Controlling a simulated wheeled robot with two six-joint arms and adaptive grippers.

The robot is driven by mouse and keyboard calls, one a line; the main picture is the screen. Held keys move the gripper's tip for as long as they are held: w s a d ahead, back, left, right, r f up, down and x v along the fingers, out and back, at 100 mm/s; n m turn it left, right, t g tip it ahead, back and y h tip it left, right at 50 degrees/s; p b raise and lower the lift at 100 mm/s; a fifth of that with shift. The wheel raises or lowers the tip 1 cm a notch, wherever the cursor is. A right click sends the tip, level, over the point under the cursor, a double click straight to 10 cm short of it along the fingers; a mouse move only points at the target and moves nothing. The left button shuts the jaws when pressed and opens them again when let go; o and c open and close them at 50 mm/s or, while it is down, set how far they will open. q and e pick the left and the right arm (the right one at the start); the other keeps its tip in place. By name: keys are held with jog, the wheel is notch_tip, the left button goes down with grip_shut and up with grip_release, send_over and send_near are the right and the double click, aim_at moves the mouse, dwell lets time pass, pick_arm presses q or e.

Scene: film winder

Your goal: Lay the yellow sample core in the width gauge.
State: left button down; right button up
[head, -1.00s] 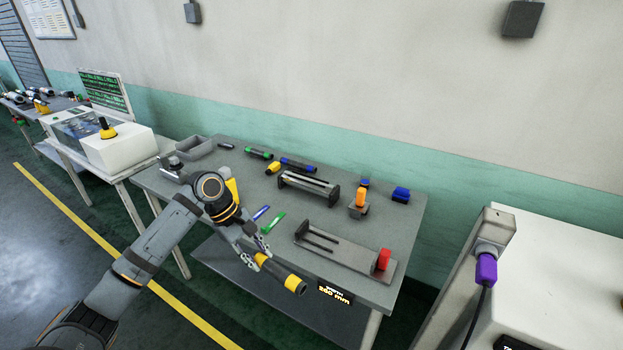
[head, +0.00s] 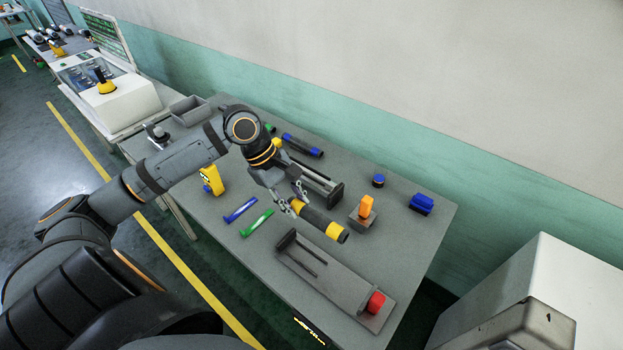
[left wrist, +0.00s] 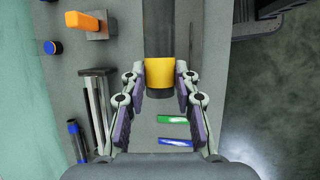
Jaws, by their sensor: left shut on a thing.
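The yellow sample core (head: 320,220) is a dark grey tube with yellow bands near its ends. My left gripper (head: 296,204) is shut on it near one end, and the rest sticks out toward the right. In the left wrist view the core (left wrist: 173,74) runs up and away from between the fingers (left wrist: 163,100). The width gauge (head: 325,277) is a long grey bed with an upright end plate at left and a red knob (head: 375,302) at right. It lies in front of the core and its bed looks empty. My right gripper is not in view.
Behind the held core stands a dark railed fixture (head: 318,183). An orange-topped block (head: 364,212), a blue cap (head: 378,180) and a blue block (head: 421,204) sit to its right. Blue (head: 240,209) and green (head: 257,222) strips lie left of the gauge.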

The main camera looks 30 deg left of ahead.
pick_arm(q)
jog(key=shift+r, duration=0.1)
jog(key=f, duration=0.1)
jog(key=s+f+p, duration=0.1)
jog(key=f, duration=0.1)
jog(key=shift+s+d+f, duration=0.15)
jog(key=shift+s+d, duration=0.15)
jog(key=shift+s, duration=0.1)
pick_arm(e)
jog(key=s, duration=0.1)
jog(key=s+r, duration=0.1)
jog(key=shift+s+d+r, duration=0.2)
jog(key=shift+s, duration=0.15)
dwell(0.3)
